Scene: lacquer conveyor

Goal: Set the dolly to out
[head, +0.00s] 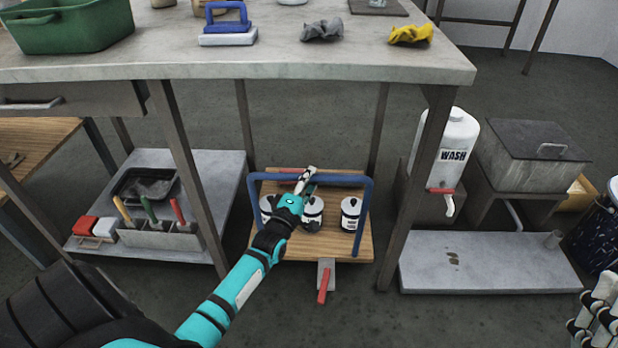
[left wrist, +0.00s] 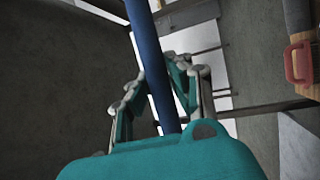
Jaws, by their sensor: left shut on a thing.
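The dolly is a low wooden board (head: 345,246) with a blue tube handle (head: 345,180), standing on the floor under the workbench. White jars with dark lids, one of them a labelled jar (head: 351,213), stand on it. A red lever (head: 323,286) on a grey bracket sticks out at its front edge. My left gripper (head: 306,181) is shut on the top bar of the handle; in the left wrist view the blue bar (left wrist: 151,60) runs between the fingers. My left forearm hides part of the board and jars. My right gripper (head: 598,318) shows partly at the lower right corner.
The workbench top (head: 270,60) overhangs the dolly, with bench legs on both sides. A low grey shelf (head: 225,180) with a tool caddy stands left. A white WASH container (head: 452,140) and a grey slab (head: 485,262) stand right. The floor in front is clear.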

